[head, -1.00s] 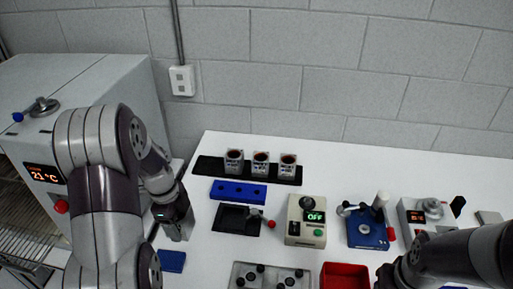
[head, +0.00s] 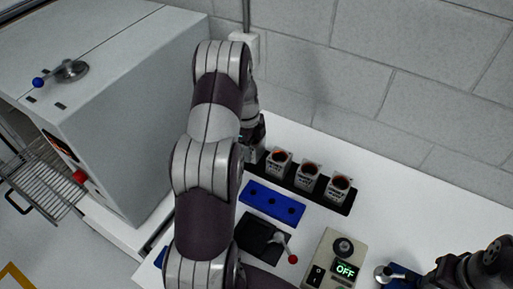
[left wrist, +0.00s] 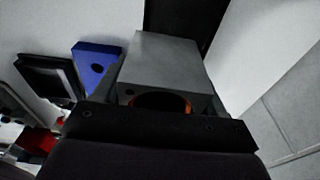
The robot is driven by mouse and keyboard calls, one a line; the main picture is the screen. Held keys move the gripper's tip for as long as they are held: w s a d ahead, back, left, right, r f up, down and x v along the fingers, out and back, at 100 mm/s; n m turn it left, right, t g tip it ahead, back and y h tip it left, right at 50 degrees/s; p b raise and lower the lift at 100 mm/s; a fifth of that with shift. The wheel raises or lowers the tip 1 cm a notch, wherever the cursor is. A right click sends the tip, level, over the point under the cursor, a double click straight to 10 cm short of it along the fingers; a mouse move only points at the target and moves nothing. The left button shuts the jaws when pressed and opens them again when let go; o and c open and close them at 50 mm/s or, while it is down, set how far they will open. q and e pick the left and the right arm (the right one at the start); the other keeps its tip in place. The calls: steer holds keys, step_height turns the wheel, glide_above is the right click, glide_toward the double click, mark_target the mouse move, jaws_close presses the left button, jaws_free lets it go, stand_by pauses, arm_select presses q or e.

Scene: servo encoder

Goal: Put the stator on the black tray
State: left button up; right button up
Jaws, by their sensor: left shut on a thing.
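The black tray (head: 320,191) lies near the wall in the head view, with three stators standing on it: a left one (head: 278,161), a middle one (head: 307,174) and a right one (head: 340,188). My left gripper (head: 254,151) is at the tray's left end, largely hidden by my own arm. In the left wrist view it is shut on a grey stator (left wrist: 165,62) with a copper-coloured ring in its opening. A black strip, apparently the tray (left wrist: 183,18), shows beyond it. Whether the held stator touches the tray cannot be told. My right gripper's fingertips are not visible at the lower right.
A blue block with holes (head: 272,203) lies in front of the tray, also in the left wrist view (left wrist: 96,66). A black fixture with a red-tipped lever (head: 262,236) and a beige box reading OFF (head: 337,260) stand nearer. A grey oven (head: 150,100) stands left.

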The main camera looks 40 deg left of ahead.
arm_select(q)
steer(key=shift+w+a+f, duration=0.35)
steer(key=shift+w+a, duration=0.05)
steer(key=shift+w, duration=0.15)
steer(key=shift+w+a+f, duration=0.3)
steer(key=shift+w+a, duration=0.1)
steer(key=shift+w, duration=0.1)
step_height(320, 180, down, 4)
steer(key=shift+a+f+p, duration=0.15)
steer(key=shift+p, duration=1)
steer(key=shift+w, duration=0.15)
steer(key=shift+f, duration=0.1)
steer(key=shift+f+b, duration=0.15)
steer(key=shift+b, duration=0.2)
steer(key=o, duration=1.5)
